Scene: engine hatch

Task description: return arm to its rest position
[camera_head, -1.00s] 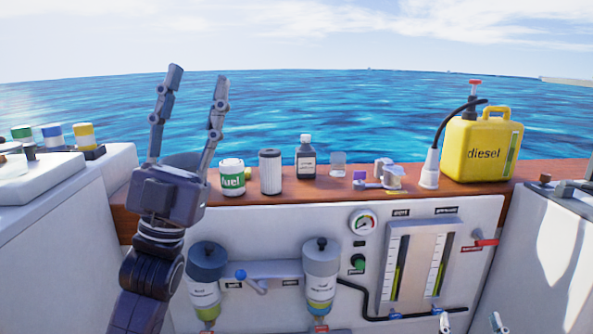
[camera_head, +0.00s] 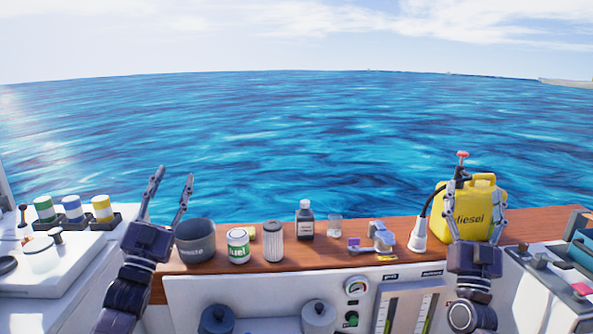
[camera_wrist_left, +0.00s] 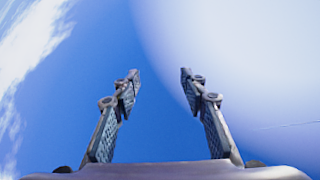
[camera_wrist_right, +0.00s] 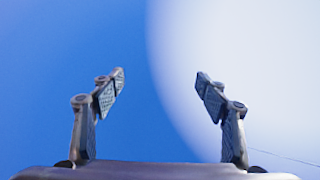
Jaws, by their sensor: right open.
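My left gripper (camera_head: 170,185) is raised at the left, with its fingers pointing up and spread apart. The left wrist view shows the two fingers (camera_wrist_left: 160,78) open with only sky between them. My right gripper (camera_head: 476,190) is raised at the right, in front of the yellow diesel can (camera_head: 483,208), which it partly hides. Its fingers also point up, and the right wrist view shows them (camera_wrist_right: 160,78) open and empty against the sky.
Colored containers (camera_head: 72,208) stand at the left. The air above is clear.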

